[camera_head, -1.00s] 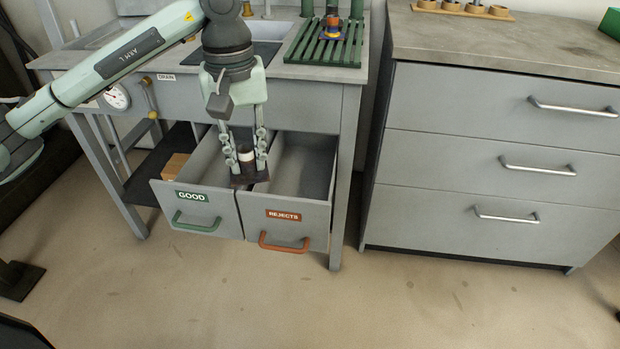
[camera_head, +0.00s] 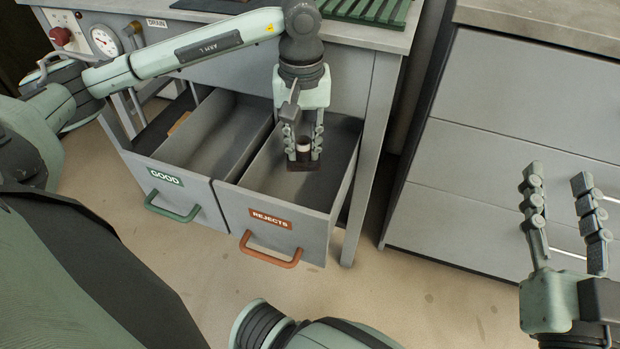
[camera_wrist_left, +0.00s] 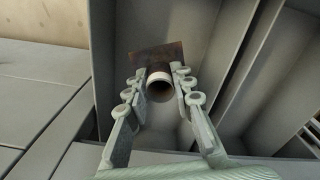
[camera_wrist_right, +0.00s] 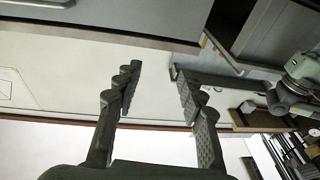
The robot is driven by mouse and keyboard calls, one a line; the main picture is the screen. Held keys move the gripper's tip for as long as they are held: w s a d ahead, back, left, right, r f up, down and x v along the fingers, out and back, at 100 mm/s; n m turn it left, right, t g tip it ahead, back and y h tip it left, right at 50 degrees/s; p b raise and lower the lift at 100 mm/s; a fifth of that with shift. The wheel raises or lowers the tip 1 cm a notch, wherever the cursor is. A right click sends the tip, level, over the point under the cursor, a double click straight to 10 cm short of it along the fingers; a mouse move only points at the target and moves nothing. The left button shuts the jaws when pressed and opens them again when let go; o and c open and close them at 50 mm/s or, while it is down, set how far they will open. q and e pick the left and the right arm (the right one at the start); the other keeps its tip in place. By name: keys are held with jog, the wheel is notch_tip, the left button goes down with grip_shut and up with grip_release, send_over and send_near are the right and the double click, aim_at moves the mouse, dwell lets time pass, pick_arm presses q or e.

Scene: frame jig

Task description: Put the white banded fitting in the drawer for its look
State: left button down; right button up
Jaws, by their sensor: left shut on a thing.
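The white banded fitting (camera_head: 303,147) is a dark tube with a white band and a rusty brown square plate at its lower end. My left gripper (camera_head: 303,156) is shut on it and holds it upright over the open REJECTS drawer (camera_head: 228,205). In the left wrist view the fitting (camera_wrist_left: 158,80) sits between the fingers, with rust-brown patches on its plate. My right gripper (camera_head: 558,180) is open and empty at the right, before the cabinet.
A grey drawer cabinet (camera_head: 480,145) stands on the right. A table leg (camera_head: 368,160) rises just right of the REJECTS drawer. A green rack (camera_head: 370,10) lies on the bench top. A gauge (camera_head: 104,40) is on the bench front at left. The floor before the drawers is clear.

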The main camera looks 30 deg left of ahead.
pick_arm(q)
send_over(304, 188)
notch_tip(304, 188, down, 5)
jog(key=shift+s+d+f, duration=0.1)
notch_tip(304, 188, down, 4)
jog(key=shift+r+b, duration=0.2)
jog(key=shift+b, duration=0.25)
pick_arm(e)
jog(key=r, duration=0.1)
jog(key=s+r+t, duration=0.1)
jog(key=r+t+y, duration=0.1)
jog(key=r, duration=0.1)
jog(key=shift+s+a, duration=0.2)
jog(key=shift+a, duration=0.05)
pick_arm(q)
jog(key=shift+f, duration=0.15)
jog(key=c, duration=1.4)
grip_release()
jog(key=shift+o, duration=0.5)
pick_arm(e)
jog(key=shift+d+r+t, duration=0.1)
jog(key=shift+r+t, duration=0.3)
jog(key=shift+r, duration=0.05)
